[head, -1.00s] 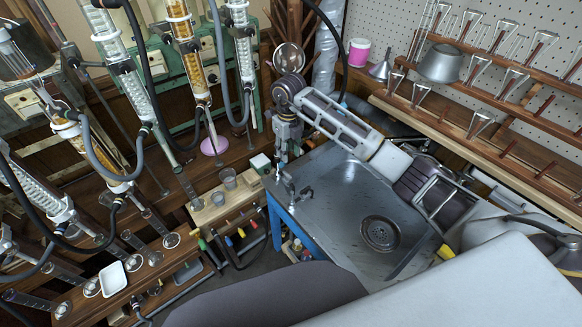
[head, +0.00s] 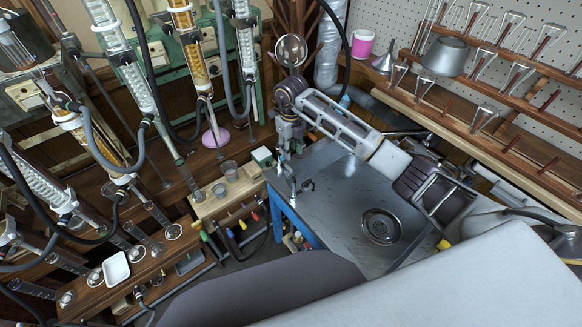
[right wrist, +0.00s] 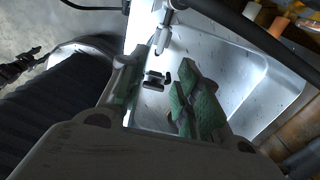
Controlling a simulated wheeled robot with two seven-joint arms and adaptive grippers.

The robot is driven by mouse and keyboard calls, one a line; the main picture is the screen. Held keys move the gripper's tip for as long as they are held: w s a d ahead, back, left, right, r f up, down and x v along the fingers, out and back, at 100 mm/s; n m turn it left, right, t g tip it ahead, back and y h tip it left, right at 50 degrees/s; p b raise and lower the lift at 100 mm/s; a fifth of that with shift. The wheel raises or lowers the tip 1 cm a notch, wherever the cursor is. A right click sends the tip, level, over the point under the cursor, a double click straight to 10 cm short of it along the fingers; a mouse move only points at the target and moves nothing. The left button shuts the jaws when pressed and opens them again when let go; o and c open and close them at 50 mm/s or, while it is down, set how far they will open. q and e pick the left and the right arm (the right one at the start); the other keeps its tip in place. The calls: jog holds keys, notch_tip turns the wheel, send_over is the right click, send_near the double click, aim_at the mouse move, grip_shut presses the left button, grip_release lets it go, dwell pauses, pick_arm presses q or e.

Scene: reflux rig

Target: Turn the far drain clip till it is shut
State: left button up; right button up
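My right gripper (head: 285,154) points down over the left end of the grey sink (head: 345,195). Its arm reaches in from the right above the sink. In the right wrist view the green-padded fingers of the right gripper (right wrist: 163,80) stand apart. A small dark fitting (right wrist: 154,79) shows between them, with no clear contact. A grey metal spout (right wrist: 163,38) stands just beyond. In the head view a small metal fitting (head: 304,186) sits just below the gripper. I cannot tell which of these is the far drain clip, or how far it is turned. My left gripper is not in view.
Glass condensers (head: 190,50) with dark hoses stand at the left. A wooden ledge (head: 215,203) with cups lies left of the sink. Wooden racks (head: 480,95) hang on the right wall. A round drain (head: 380,226) lies in the sink's open floor.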

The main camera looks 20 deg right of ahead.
aim_at(291, 169)
jog(key=shift+f, duration=5.2)
jog(key=shift+c, duration=0.3)
grip_shut()
